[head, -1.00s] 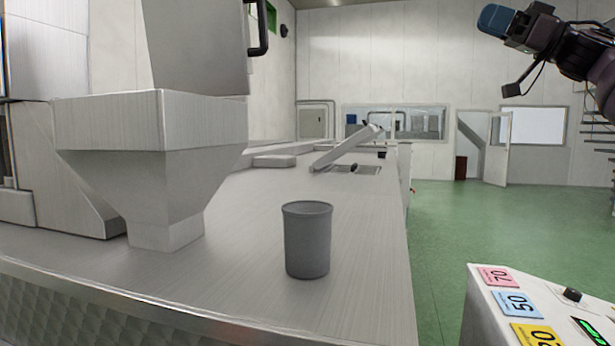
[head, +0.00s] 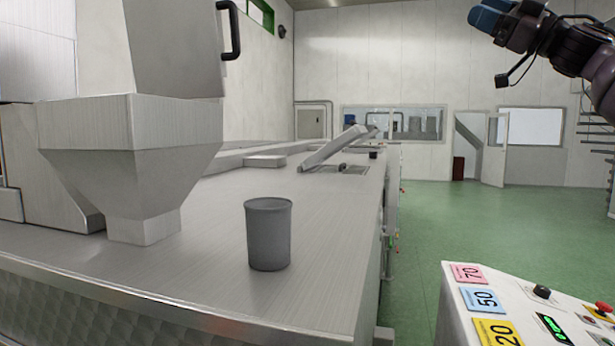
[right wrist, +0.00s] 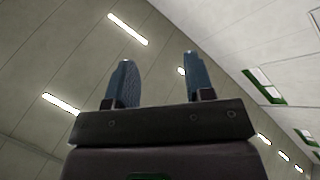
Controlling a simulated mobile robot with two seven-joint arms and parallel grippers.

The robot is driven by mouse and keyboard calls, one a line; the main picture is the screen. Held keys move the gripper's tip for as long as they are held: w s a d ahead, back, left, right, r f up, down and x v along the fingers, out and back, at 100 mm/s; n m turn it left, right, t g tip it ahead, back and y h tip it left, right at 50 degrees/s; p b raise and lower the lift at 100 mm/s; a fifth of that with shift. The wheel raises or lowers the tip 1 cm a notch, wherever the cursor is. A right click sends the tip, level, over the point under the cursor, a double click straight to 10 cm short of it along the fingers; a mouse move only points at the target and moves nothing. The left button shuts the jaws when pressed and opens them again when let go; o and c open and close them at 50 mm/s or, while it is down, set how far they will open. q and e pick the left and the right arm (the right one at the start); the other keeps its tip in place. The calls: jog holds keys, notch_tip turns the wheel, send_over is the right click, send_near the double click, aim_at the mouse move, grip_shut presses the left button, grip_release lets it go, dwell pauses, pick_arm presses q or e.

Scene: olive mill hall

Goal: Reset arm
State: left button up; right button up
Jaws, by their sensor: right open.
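My right gripper (head: 482,16) is raised at the top right of the head view, its blue fingers pointing left, well above the floor and clear of everything. In the right wrist view its two blue fingers (right wrist: 158,85) stand apart with nothing between them. My left gripper does not show in either view.
A grey cup (head: 268,236) stands upright on the steel counter (head: 215,270). A steel hopper (head: 130,150) is left of it. A control panel (head: 510,312) with coloured number labels is at lower right. Green floor (head: 440,215) beyond is open.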

jog(key=w+a+f+n+t+h, duration=0.1)
jog(key=w+a+f+t+h, duration=0.3)
jog(key=a+f, duration=0.75)
notch_tip(320, 180, down, 34)
jog(key=a+m+t+h, duration=0.1)
jog(key=m+t+h, duration=0.1)
jog(key=m+h, duration=0.45)
jog(key=s+d+f+m+g+h, duration=0.15)
jog(key=s+f, duration=0.25)
jog(key=f, duration=0.4)
jog(key=s+d+f+m+h, duration=0.1)
jog(key=s+f+m+h, duration=0.15)
jog(key=s+f, duration=0.4)
jog(key=s+d+f+m+g+h, duration=0.1)
jog(key=s+f+m+h, duration=0.15)
jog(key=f, duration=0.75)
jog(key=s+d+f+m+g+h, duration=0.1)
jog(key=s+d+f+m+g, duration=0.1)
jog(key=s+f, duration=0.8)
jog(key=s+d+f+m+g+h, duration=0.2)
jog(key=s+f, duration=0.8)
jog(key=s, duration=0.5)
jog(key=shift+s+d+f+m+g, duration=0.25)
jog(key=shift+s+d+m+g, duration=0.15)
jog(key=shift+m, duration=0.6)
